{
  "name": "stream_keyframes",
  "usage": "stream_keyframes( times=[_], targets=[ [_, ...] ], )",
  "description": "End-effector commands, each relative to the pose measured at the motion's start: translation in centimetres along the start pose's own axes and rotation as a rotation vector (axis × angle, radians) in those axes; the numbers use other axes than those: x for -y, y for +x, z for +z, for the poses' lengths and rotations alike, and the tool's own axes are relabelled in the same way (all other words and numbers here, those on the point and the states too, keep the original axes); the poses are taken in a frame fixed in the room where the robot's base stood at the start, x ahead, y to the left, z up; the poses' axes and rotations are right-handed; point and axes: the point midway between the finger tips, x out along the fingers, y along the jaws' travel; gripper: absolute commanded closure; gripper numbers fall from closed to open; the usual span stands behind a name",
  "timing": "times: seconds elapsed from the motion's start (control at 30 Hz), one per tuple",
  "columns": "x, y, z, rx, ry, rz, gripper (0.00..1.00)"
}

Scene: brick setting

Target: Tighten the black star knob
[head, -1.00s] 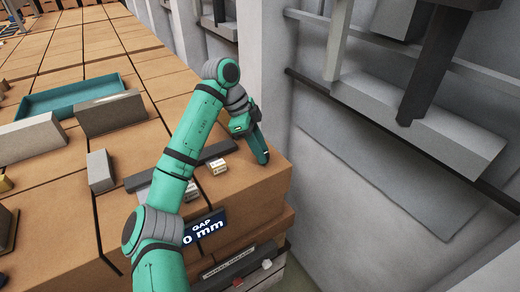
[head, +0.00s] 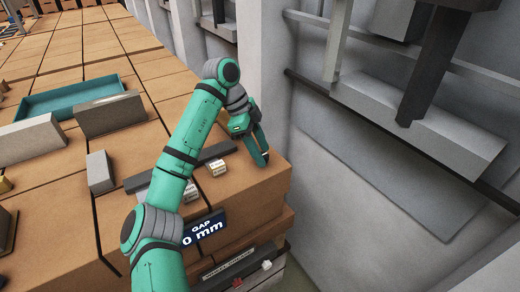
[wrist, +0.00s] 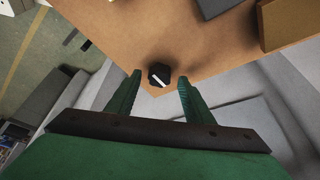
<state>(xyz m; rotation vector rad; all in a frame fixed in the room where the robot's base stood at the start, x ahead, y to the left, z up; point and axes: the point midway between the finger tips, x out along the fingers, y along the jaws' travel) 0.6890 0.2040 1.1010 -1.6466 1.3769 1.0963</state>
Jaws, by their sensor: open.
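The black star knob (wrist: 158,75) shows in the wrist view, dark with a white stripe across its top, near the corner of the brown block surface. My gripper (wrist: 160,77) is open, with one green finger on each side of the knob in the picture. Gaps show between the fingers and the knob, and I cannot tell how far above it they are. In the head view my gripper (head: 258,160) points down at the near right corner of the brown blocks. I cannot make out the knob there.
A display (head: 204,229) reads "GAP 0 mm". A small cream block (head: 217,168) and a dark bar (head: 210,154) lie left of my gripper. Grey blocks (head: 110,114) and a teal tray (head: 55,100) stand further left. A grey wall (head: 330,190) rises to the right.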

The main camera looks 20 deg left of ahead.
Motion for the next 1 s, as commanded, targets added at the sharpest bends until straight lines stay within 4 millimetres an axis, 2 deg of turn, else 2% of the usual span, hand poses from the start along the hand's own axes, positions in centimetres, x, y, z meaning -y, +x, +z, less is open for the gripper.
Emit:
stream_keyframes(
  times=[0.17,0.5,0.7,1.0],
  targets=[
    [0.0,-1.1,0.1,0.001,-0.002,0.000,0.53],
    [0.1,-7.1,0.1,0.002,-0.002,-0.002,0.53],
    [0.1,-9.7,0.0,0.002,-0.001,-0.001,0.53],
    [0.1,-10.8,0.0,0.000,0.000,-0.001,0.53]
  ],
)
